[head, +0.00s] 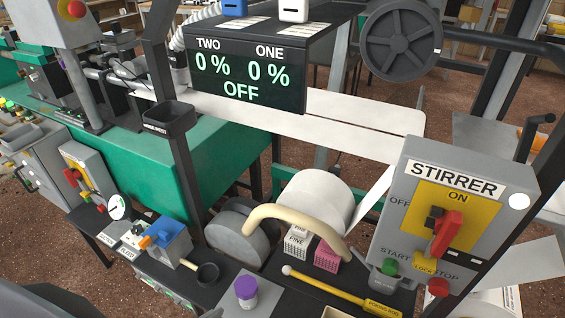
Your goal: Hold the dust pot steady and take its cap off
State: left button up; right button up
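A small pot with a purple cap (246,287) stands at the bottom centre of the head view, on a grey plate. It appears to be the dust pot; its label is too small to read. The cap is on and the pot looks upright. Neither of my grippers shows in this view, and nothing is touching the pot.
A black ladle-like cup (207,274) is left of the pot and a yellow rod (340,287) right of it. The stirrer box (447,215) stands at right.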

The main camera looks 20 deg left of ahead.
aim_at(250, 304)
jog(key=u, duration=1)
